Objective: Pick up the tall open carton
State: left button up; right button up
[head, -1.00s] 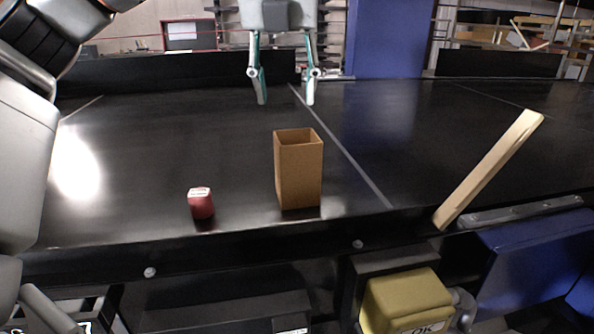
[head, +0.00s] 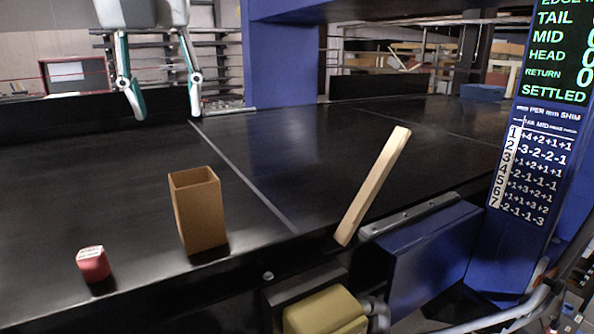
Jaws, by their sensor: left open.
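The tall open carton (head: 200,217) is a brown box with an open top. It stands upright on the black conveyor surface (head: 110,187), close to its front edge. My left gripper (head: 167,112) is open and empty, with its two teal and grey fingers pointing down. In the picture it is above the carton, apart from it. My right gripper is not in view.
A small red object with a white top (head: 93,264) sits left of the carton. A pale wooden bar (head: 373,187) lies slanted at the front edge to the right. A blue post with a display (head: 541,150) stands at far right. The belt behind the carton is clear.

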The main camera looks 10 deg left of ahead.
aim_at(196, 193)
jog(key=k, duration=1.5)
